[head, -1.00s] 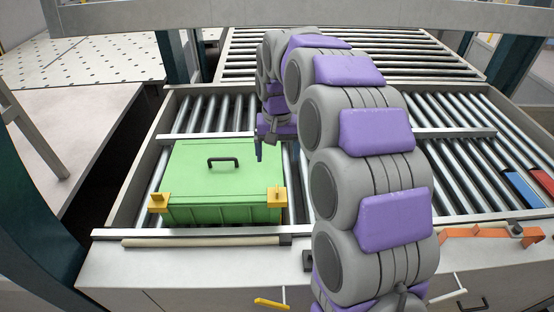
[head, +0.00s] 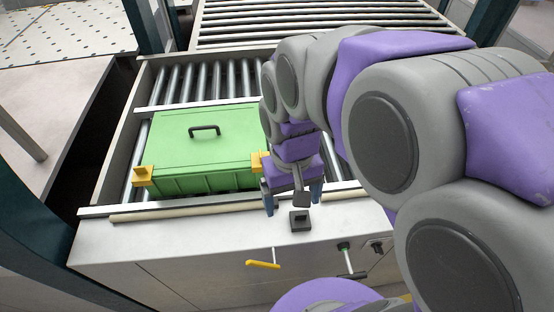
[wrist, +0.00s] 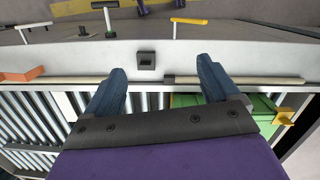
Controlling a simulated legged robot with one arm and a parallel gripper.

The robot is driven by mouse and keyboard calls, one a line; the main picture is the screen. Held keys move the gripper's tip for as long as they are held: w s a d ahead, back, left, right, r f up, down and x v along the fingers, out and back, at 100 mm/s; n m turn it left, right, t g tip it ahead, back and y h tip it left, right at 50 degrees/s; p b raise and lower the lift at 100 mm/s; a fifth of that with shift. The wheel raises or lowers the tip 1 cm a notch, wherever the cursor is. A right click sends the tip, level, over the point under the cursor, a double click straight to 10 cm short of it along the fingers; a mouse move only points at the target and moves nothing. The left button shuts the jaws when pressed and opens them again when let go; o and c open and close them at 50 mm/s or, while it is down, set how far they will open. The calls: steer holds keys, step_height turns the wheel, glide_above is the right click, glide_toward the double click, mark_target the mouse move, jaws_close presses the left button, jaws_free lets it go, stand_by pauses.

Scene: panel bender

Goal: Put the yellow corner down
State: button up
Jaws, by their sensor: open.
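A yellow corner (head: 142,176) sits on the near left corner of the green lidded box (head: 200,182). A second yellow corner (head: 257,162) is at the box's near right corner, partly hidden by my gripper (head: 292,200). My gripper is open, its two blue fingers pointing down, with no yellow corner between them. It is just right of the box, over the machine's front ledge. In the wrist view, the fingers of my gripper (wrist: 162,70) are apart, and one yellow corner (wrist: 285,118) shows at the right; the other is hidden.
A small dark square block (head: 300,219) stands on the light front ledge (head: 130,235), close to my fingers. A pale rod (head: 170,213) lies along the ledge. Rollers (head: 190,82) surround the box. A yellow handle (head: 262,264) and a green-tipped lever (head: 343,247) stick out in front.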

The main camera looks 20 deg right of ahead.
steer(key=s+f, duration=0.3)
steer(key=s, duration=0.8)
steer(key=shift+s+d+f+g, duration=0.2)
steer(key=shift+s+g, duration=0.05)
steer(key=shift+g, duration=0.05)
step_height(320, 180, down, 4)
steer(key=b, duration=0.4)
steer(key=shift+f, duration=0.15)
steer(key=shift+c, duration=0.3)
